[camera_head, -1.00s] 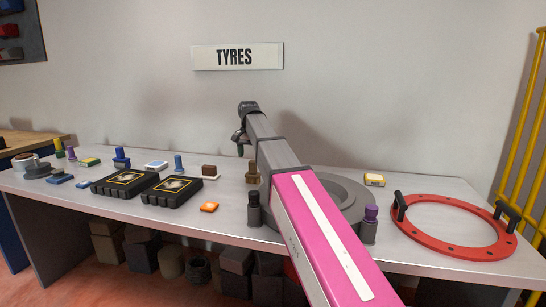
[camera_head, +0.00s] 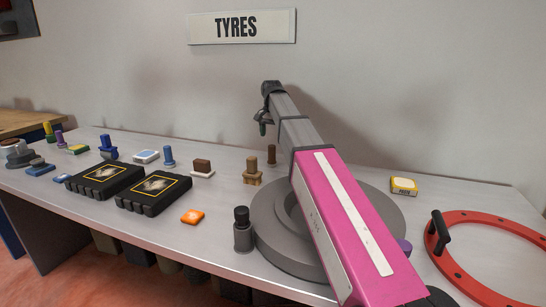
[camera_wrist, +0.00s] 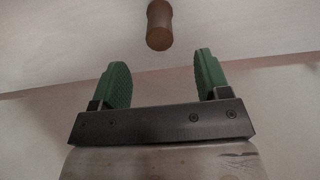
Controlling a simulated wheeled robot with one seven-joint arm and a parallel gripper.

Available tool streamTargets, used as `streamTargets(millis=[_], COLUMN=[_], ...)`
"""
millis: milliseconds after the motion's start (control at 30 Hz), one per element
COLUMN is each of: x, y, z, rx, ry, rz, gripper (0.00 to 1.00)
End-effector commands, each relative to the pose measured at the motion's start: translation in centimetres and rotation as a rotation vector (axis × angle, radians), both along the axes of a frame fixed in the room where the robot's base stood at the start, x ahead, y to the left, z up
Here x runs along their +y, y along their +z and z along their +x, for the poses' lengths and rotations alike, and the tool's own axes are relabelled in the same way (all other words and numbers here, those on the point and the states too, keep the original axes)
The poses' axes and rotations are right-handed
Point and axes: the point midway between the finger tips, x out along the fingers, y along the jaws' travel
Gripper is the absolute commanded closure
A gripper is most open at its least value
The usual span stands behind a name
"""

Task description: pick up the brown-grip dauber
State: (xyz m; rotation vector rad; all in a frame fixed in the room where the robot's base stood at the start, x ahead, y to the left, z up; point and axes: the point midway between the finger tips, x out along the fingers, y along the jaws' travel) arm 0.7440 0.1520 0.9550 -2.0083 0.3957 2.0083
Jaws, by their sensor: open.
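A slim brown-gripped dauber (camera_head: 272,155) stands upright on the grey bench, beside the arm and towards the wall. In the wrist view a brown cylindrical grip (camera_wrist: 159,26) shows at the top, beyond and between the fingertips, apart from them; it looks like the same dauber. My gripper (camera_head: 264,124) hangs above the bench in the head view, up and slightly left of the dauber. In the wrist view my gripper (camera_wrist: 163,75) has its two green fingers spread with nothing between them.
A tan, brown-topped piece (camera_head: 253,171) stands close left of the dauber. A brown block on a white base (camera_head: 203,168) lies farther left. A large grey ring (camera_head: 275,235) is under my arm. Black cases (camera_head: 153,193) and a blue dauber (camera_head: 168,156) are at left.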

Motion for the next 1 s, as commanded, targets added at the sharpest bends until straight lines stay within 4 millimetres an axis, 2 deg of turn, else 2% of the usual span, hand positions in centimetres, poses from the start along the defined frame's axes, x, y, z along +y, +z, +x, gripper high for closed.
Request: streamTargets(millis=[200, 467, 733, 1000], x=[0.0, 0.0, -0.1, 0.0], y=[-3.2, -5.0, -8.5, -9.0], z=[-0.1, -0.1, -0.1, 0.0], rx=[0.001, 0.001, 0.001, 0.0], ry=[0.0, 0.0, 0.0, 0.0], rz=[-0.001, -0.001, 0.0, 0.0], gripper=[0.31, 0.31, 0.31, 0.31])
